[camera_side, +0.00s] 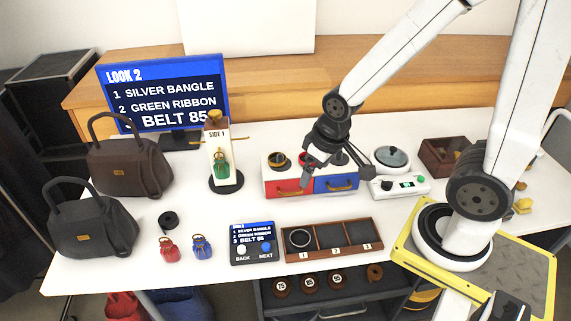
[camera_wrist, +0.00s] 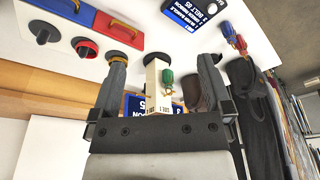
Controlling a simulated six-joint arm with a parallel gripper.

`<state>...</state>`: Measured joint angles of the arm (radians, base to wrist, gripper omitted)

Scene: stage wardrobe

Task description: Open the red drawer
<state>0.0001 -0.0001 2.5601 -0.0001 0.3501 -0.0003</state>
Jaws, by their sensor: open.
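The red drawer (camera_side: 284,188) is the left front of a small white cabinet (camera_side: 268,164). It looks shut, and its brass handle shows partly. In the wrist view the red drawer (camera_wrist: 126,34) lies at the top, with its brass handle (camera_wrist: 121,24), beyond the tip of the left finger. My gripper (camera_side: 311,172) is over the cabinet's middle in the side view, hiding part of the red drawer's right end. In the wrist view my gripper (camera_wrist: 160,68) is open with nothing between the fingers; the handle is outside them.
The blue drawer (camera_side: 336,184) sits right of the red one. A post with a green pouch (camera_side: 222,166) stands left of the cabinet. A wooden tray (camera_side: 332,240) and a control tablet (camera_side: 253,243) lie in front.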

